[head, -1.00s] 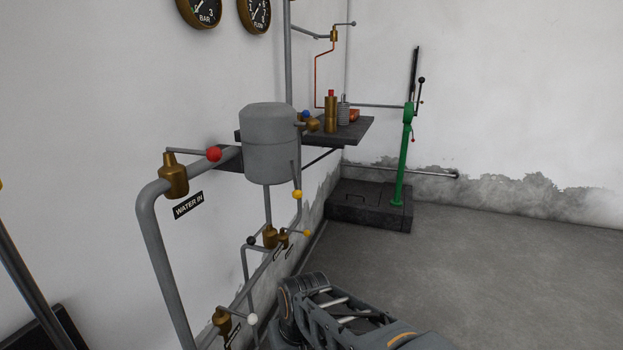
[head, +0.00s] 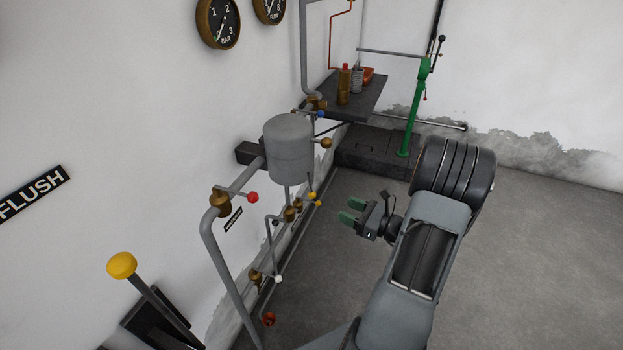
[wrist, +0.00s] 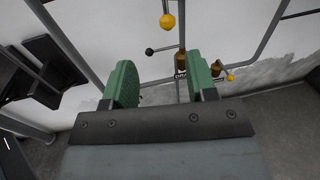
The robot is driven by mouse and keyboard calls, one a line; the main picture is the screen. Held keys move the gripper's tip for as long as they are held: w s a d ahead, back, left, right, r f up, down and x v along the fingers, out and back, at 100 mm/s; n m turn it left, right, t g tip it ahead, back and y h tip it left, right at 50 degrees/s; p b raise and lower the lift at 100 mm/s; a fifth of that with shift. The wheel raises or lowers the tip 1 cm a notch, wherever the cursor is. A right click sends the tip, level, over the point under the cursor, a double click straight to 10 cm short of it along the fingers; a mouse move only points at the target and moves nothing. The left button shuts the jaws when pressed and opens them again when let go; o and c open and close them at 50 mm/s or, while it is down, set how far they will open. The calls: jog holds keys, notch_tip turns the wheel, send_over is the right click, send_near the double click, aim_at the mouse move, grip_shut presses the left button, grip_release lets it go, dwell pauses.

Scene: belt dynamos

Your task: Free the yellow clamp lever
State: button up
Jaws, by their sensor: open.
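A lever with a yellow ball knob (head: 311,196) hangs down beside the grey canister (head: 290,147) on the wall piping. In the wrist view the yellow knob (wrist: 168,21) is at the top, beyond the fingers. A second, orange-yellow knob (head: 318,204) is just below it, on a brass valve; it also shows in the wrist view (wrist: 230,78). My gripper (head: 346,210) has green fingers, open and empty. It is to the right of the knobs, apart from them and facing the wall. In the wrist view the gap between my fingertips (wrist: 160,62) holds nothing.
A red-knobbed valve (head: 252,197) is on the left pipe. A white knob (head: 278,279) sits lower. A large yellow-knobbed lever (head: 122,265) stands at the lower left. A dark shelf (head: 362,101) and a green post (head: 412,115) are behind. The floor (head: 535,240) at right is clear.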

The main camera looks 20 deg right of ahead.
aim_at(313, 192)
jog(key=shift+m, duration=0.3)
jog(key=x, duration=0.9)
jog(key=p+x, duration=0.1)
jog(key=x, duration=0.3)
jog(key=shift+w+d+r, duration=0.15)
jog(key=shift+w+d, duration=0.15)
jog(key=shift+w, duration=0.1)
grip_shut()
